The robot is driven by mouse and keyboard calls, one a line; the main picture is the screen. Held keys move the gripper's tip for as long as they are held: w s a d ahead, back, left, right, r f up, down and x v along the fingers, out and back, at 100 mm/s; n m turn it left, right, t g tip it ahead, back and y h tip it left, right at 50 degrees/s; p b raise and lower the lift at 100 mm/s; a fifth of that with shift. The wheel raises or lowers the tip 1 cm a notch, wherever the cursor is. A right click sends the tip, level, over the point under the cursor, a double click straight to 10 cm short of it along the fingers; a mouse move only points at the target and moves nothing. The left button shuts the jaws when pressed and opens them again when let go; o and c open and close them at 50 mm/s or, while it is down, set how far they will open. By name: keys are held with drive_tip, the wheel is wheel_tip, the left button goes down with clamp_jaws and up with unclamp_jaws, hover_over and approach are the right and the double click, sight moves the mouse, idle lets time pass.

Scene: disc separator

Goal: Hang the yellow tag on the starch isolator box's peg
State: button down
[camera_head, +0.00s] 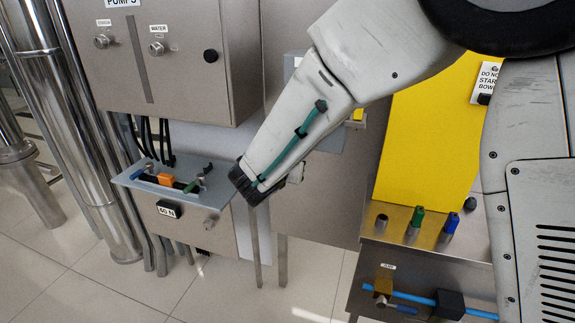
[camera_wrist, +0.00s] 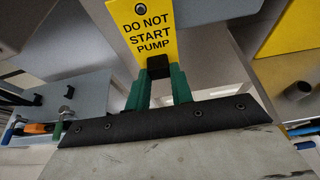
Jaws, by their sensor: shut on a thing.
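In the wrist view my gripper (camera_wrist: 158,82) has its green fingers closed on the black grip block (camera_wrist: 158,67) at the lower end of the yellow tag (camera_wrist: 146,28). The tag reads "DO NOT START PUMP" and has a dark hole near its top. In the head view my gripper's dark base (camera_head: 245,185) is beside the grey tool shelf; its fingers and the held tag are hidden. The grey cabinet (camera_head: 190,85) marked PUMPS carries a round knob (camera_head: 102,41) under a label that seems to read STARCH, and another under WATER (camera_head: 158,48). I cannot make out which part is the starch isolator box's peg.
A shelf (camera_head: 140,180) with tools is at left, above a small labelled box. A steel bench (camera_head: 390,232) holds green and blue pieces. Steel pipes stand far left.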

drive_tip(key=shift+w+d, duration=0.2)
drive_tip(key=shift+w, duration=0.4)
drive_tip(key=c, duration=1.1)
unclamp_jaws()
drive_tip(key=shift+c, duration=0.2)
